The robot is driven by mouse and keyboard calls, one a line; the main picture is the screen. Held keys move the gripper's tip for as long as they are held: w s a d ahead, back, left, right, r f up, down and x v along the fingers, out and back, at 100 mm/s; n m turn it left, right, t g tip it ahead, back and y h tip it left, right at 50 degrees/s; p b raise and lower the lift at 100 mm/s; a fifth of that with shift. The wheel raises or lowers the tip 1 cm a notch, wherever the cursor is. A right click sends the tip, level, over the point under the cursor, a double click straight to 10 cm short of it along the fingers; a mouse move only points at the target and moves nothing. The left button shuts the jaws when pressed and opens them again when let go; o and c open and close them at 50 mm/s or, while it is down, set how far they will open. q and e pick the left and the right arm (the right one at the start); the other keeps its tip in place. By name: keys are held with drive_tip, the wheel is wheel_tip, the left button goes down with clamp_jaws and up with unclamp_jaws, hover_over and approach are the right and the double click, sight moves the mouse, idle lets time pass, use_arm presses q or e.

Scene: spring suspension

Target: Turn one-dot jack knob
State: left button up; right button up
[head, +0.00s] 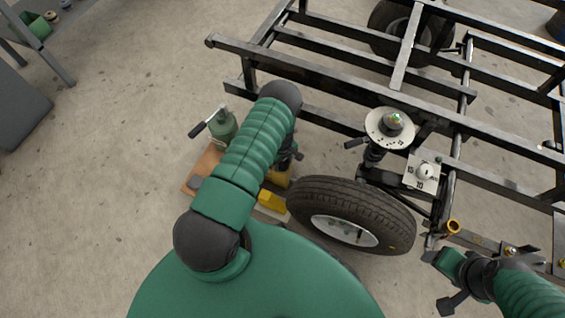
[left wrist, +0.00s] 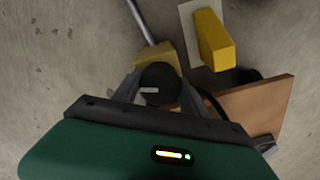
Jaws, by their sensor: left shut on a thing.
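A round black knob (left wrist: 158,88) with a short white line sits between the fingers of my left gripper (left wrist: 157,82) in the left wrist view. The gripper is shut on it. The knob is at a dull yellow body (left wrist: 155,55) with a metal rod. No dot mark can be made out. In the head view my left gripper (head: 293,155) is mostly hidden behind my green arm, beside a partly covered yellow body (head: 281,179). My right gripper (head: 446,282) is at the lower right, its dark fingers apart and holding nothing visible.
A green jack (head: 224,127) with a black-ended handle stands on the left. A wooden board (head: 203,167) and a bright yellow block (head: 272,201) lie near it. A tyre (head: 340,195) and metal frame (head: 330,80) fill the right.

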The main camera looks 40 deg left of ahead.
use_arm(q)
drive_tip(key=n, duration=0.4)
drive_tip(key=shift+w+n, duration=0.1)
drive_tip(key=shift+n, duration=0.3)
drive_tip(key=shift+a, duration=0.1)
drive_tip(key=o, duration=1.4)
drive_tip(key=shift+c, duration=0.2)
wheel_tip(320, 180, up, 17)
drive_tip(key=p, duration=0.7)
drive_tip(key=shift+p, duration=0.3)
drive_tip(key=shift+f, duration=0.15)
